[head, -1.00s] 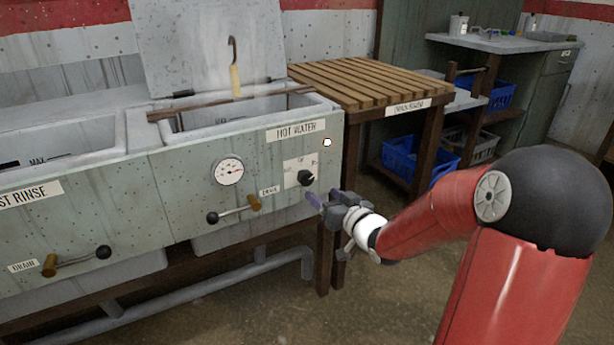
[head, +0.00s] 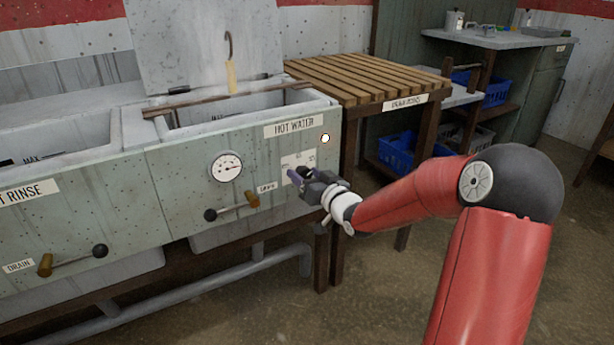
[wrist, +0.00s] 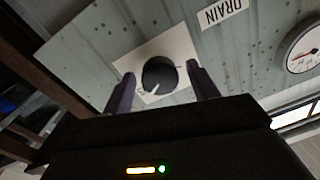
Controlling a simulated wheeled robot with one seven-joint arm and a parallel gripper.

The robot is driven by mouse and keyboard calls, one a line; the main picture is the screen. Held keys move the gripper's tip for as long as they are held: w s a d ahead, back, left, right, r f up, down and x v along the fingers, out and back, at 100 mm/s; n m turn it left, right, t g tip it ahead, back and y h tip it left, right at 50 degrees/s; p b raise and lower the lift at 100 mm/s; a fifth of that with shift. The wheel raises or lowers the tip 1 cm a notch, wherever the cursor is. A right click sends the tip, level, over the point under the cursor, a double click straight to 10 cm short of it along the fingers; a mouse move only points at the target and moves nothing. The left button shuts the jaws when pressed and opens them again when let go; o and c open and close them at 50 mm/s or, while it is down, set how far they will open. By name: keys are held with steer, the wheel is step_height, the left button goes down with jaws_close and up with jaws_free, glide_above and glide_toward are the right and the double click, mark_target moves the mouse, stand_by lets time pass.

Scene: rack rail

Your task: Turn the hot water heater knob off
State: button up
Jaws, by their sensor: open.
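The heater knob (wrist: 159,76) is round and black with a pale pointer mark, on a white plate (wrist: 180,48) on the hot water tank's front panel. In the wrist view it lies between the two fingertips of my gripper (wrist: 161,86), which is open, one finger on each side. Whether the fingers touch the knob I cannot tell. In the head view my gripper (head: 297,175) is in front of the plate (head: 300,163) and hides most of the knob. A small light (head: 325,138) glows above right of the plate.
A round gauge (head: 227,167) and a drain lever (head: 232,207) are left of the knob. The "HOT WATER" label (head: 290,127) is above. A slatted wooden drain board (head: 365,78) stands at the right, with blue crates (head: 397,152) beyond. The floor at the right is open.

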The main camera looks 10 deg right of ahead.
steer(key=c, duration=1)
steer(key=shift+f+b, duration=0.1)
steer(key=shift+b, duration=0.2)
steer(key=n+b, duration=0.4)
steer(key=shift+a+f+n, duration=0.1)
steer(key=shift+n, duration=0.2)
steer(key=n+b, duration=0.6)
steer(key=shift+s+h, duration=0.1)
steer(key=shift+h, duration=0.3)
steer(key=n+b, duration=0.1)
steer(key=n, duration=0.1)
steer(key=shift+a+n, duration=0.1)
steer(key=shift+n, duration=0.2)
steer(key=n, duration=0.3)
steer(key=shift+h, duration=0.3)
steer(key=n, duration=0.6)
steer(key=shift+h, duration=0.3)
steer(key=shift+n, duration=0.4)
